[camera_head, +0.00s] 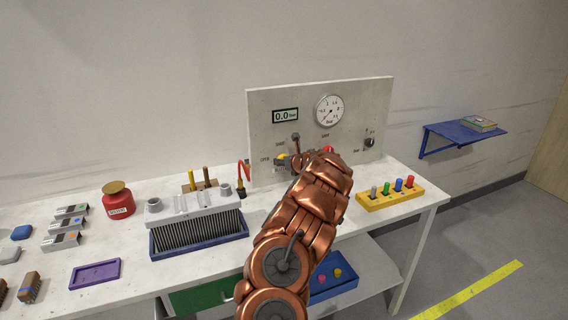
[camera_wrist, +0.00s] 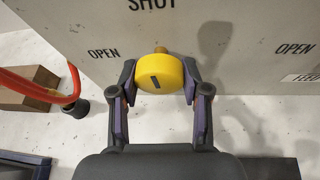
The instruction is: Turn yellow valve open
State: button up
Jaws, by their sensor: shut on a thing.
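The yellow valve (camera_wrist: 160,72) is a round knob on the grey panel (camera_wrist: 235,70), in the middle of the wrist view. A dark mark on its face stands nearly upright, toward the SHUT label above; an OPEN label is at its left. My gripper (camera_wrist: 160,82) is shut on the valve, one finger on its left side and one on its right. In the head view a bit of the yellow valve (camera_head: 281,157) shows left of my copper-coloured arm, which hides most of the gripper.
The panel's display (camera_head: 285,115) reads 0.0, beside a round gauge (camera_head: 329,110). A red hose (camera_wrist: 45,90) lies left of the gripper. A rack (camera_head: 198,230), red canister (camera_head: 118,201) and yellow peg block (camera_head: 390,197) stand on the bench.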

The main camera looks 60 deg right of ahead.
jog(key=n+h+b, duration=0.1)
jog(key=b, duration=0.1)
jog(key=n+g+h+b, duration=0.1)
jog(key=n+b, duration=0.1)
jog(key=shift+f+b, duration=0.2)
jog(key=shift+b, duration=0.15)
jog(key=n+h+b, duration=0.1)
jog(key=n+b, duration=0.1)
jog(key=b, duration=0.1)
jog(key=n+g+h+b, duration=0.1)
jog(key=n+b, duration=0.1)
jog(key=b, duration=0.1)
jog(key=shift+f+h+b, duration=0.15)
jog(key=shift+h+b, duration=0.15)
jog(key=shift+b, duration=0.05)
jog(key=n+h+b, duration=0.1)
jog(key=n+b, duration=0.2)
jog(key=b, duration=0.3)
jog(key=shift+g+h, duration=0.3)
jog(key=shift+h, duration=0.1)
jog(key=n+b, duration=0.1)
jog(key=n+h+b, duration=0.1)
jog(key=b, duration=0.1)
jog(key=shift+r, duration=0.3)
jog(key=shift+r+b, duration=0.1)
jog(key=shift+b, duration=0.2)
jog(key=o, duration=1.1)
jog(key=shift+o, duration=0.2)
jog(key=shift+s, duration=0.1)
